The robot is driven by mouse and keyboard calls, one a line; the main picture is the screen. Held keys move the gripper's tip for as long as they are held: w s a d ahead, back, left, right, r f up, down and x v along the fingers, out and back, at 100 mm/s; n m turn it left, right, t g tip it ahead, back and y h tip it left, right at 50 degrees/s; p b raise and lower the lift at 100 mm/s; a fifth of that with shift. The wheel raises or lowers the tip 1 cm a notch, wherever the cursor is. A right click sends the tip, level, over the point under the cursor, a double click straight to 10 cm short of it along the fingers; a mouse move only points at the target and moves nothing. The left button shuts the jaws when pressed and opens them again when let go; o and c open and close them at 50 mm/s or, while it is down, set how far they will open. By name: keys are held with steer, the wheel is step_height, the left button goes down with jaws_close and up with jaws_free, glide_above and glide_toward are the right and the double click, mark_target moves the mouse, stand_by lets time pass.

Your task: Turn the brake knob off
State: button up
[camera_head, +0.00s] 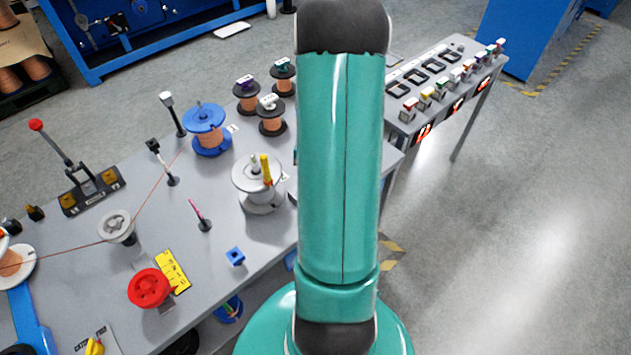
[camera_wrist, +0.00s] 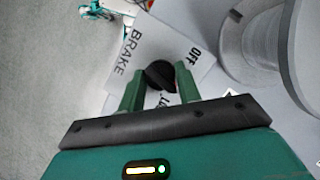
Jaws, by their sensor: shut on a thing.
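In the wrist view, a black brake knob (camera_wrist: 159,72) stands on a white plate (camera_wrist: 128,68) printed "BRAKE" and "OFF". My gripper (camera_wrist: 160,82) has its two green fingers on either side of the knob, shut on it. The "OFF" print lies to the upper right of the knob. Part of another label shows below it, mostly covered by my gripper. In the head view my teal arm fills the middle, and I cannot make out the knob or my gripper there.
A large pale spool (camera_wrist: 248,45) stands close to the right of my gripper in the wrist view. In the head view, the grey table (camera_head: 215,285) holds a blue spool (camera_head: 205,118), a red knob (camera_head: 148,288) and a red-tipped lever (camera_head: 50,143). Open floor lies right.

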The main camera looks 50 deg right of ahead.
steer(key=n+g+h, duration=0.1)
steer(key=n, duration=0.2)
steer(key=n+h, duration=0.1)
steer(key=n, duration=0.3)
steer(key=shift+w+a+g, duration=0.15)
steer(key=shift+w+g, duration=0.05)
steer(key=shift+g, duration=0.2)
steer(key=n+h, duration=0.1)
steer(key=n, duration=0.2)
steer(key=n+h, duration=0.1)
steer(key=n, duration=0.2)
steer(key=shift+a+n+h, duration=0.15)
steer(key=shift+n+h, duration=0.25)
steer(key=o, duration=1)
steer(key=shift+c, duration=0.2)
steer(key=shift+g, duration=0.3)
steer(key=v, duration=1.3)
steer(key=shift+r, duration=0.4)
